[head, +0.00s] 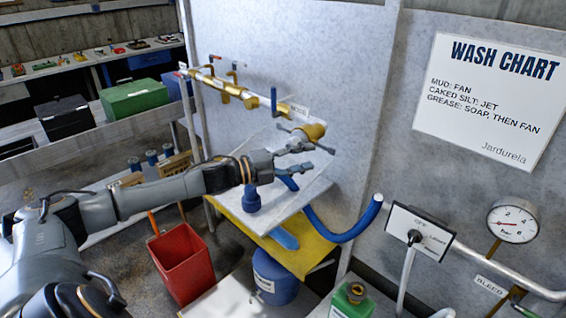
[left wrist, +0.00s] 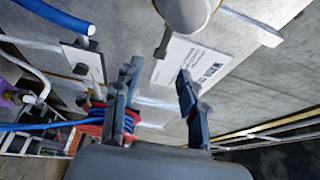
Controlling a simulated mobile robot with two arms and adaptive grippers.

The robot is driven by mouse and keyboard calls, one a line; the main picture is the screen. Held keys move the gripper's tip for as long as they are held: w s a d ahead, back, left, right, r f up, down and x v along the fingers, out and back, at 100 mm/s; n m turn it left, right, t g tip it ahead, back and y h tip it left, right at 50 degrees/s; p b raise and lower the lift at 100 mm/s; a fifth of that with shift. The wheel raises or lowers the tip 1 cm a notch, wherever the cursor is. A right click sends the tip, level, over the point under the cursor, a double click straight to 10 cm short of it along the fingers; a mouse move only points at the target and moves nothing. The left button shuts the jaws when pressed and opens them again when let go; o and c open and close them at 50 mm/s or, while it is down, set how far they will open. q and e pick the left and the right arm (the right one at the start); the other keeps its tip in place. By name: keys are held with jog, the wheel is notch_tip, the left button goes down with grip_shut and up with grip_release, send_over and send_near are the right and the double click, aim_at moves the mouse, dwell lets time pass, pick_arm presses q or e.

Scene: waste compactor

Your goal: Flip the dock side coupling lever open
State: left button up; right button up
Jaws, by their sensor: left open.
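A brass coupling (head: 314,131) sits at the near end of the pipe on the pale wall panel. Grey lever-like arms appear beside it, but they overlap my fingers in the picture, so I cannot tell which is the dock side lever. My left gripper (head: 309,157) is open just below the coupling, and contact cannot be told. In the left wrist view its two fingers (left wrist: 158,95) are spread with nothing between them. My right gripper is out of view.
A blue fitting (head: 251,199) stands on the small shelf under my left gripper. A red bin (head: 181,266) and blue drum (head: 274,278) stand below.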

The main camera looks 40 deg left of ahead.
pick_arm(q)
jog(key=shift+v, duration=2.7)
